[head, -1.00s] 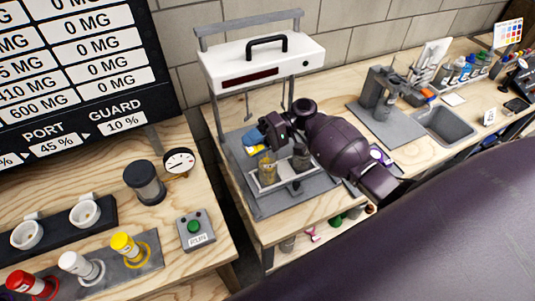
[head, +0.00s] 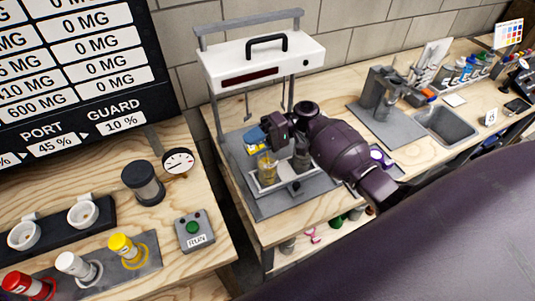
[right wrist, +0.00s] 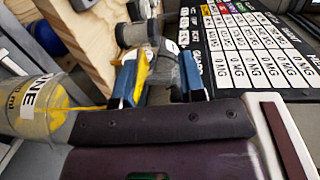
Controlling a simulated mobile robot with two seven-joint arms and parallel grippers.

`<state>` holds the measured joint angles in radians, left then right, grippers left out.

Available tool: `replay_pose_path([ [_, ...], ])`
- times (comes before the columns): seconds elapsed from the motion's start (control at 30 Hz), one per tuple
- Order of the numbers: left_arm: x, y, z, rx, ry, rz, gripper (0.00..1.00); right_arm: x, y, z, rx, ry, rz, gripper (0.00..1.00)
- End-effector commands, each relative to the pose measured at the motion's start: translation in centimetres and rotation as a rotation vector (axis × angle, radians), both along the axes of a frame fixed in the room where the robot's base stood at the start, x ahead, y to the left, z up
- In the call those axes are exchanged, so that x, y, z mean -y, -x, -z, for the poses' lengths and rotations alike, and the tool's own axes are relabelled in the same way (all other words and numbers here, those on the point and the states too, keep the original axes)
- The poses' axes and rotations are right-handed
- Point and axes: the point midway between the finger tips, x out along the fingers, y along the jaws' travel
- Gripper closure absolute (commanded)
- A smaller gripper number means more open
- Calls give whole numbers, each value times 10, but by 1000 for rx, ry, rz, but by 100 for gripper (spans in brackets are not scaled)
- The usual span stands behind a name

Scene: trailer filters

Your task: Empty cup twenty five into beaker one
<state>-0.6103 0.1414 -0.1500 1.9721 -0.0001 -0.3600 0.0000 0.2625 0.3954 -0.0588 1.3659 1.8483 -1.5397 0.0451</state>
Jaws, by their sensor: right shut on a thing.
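My right gripper (head: 260,138) has blue fingertips and is over the stand's platform, close above a clear beaker with yellow contents (head: 267,170). In the right wrist view my right gripper (right wrist: 158,82) is shut on a small clear cup (right wrist: 164,72), tilted, with yellow matter at its side. Beaker one (right wrist: 38,108), with "ONE" on its label, is at the left of that view. A thin yellow streak runs between the cup side and the beaker's inside. How much is left in the cup is hard to see. My left gripper is not in view.
A white-topped stand (head: 262,62) rises behind the platform. A second container (head: 301,160) is beside the beaker, partly behind my wrist. A RUN button box (head: 193,232) and a gauge (head: 178,161) are on the left bench. A sink (head: 447,122) is at right.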

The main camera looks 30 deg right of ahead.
Motion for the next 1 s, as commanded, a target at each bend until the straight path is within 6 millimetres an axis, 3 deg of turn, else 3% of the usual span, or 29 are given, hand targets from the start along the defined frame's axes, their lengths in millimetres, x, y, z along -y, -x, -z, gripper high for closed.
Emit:
replay_pose_path([
  [1.0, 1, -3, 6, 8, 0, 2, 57, 2, 0, -2, -1, -87, 0, 90],
])
